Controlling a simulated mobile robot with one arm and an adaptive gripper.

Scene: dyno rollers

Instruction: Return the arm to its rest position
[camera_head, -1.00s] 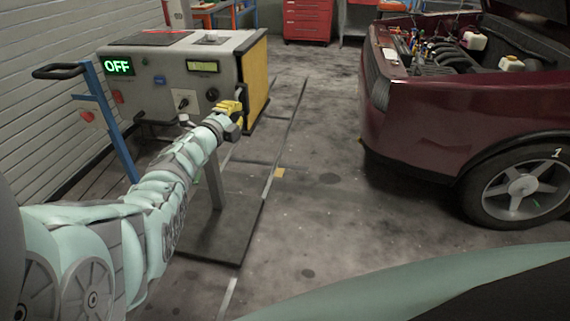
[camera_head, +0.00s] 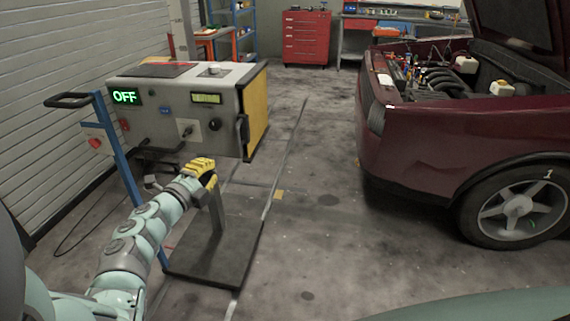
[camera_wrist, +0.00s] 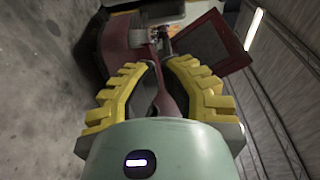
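My gripper (camera_head: 207,172) with yellow padded fingers is in the left middle of the head view, in front of and below the console's front panel, apart from it. In the wrist view my gripper (camera_wrist: 160,64) shows two yellow fingers with a gap between their tips and nothing held between them. My arm reaches up from the lower left corner, bent. The grey control console (camera_head: 180,107) stands behind my gripper, its green display (camera_head: 126,97) reading OFF. A black knob and a small switch show on its panel.
The maroon car (camera_head: 430,145), hood raised, stands at the right. A blue stand (camera_head: 118,140) with a black handle is left of the console. A dark base plate (camera_head: 215,255) lies under the gripper. A red tool cabinet (camera_head: 305,38) is at the back. The floor between console and car is clear.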

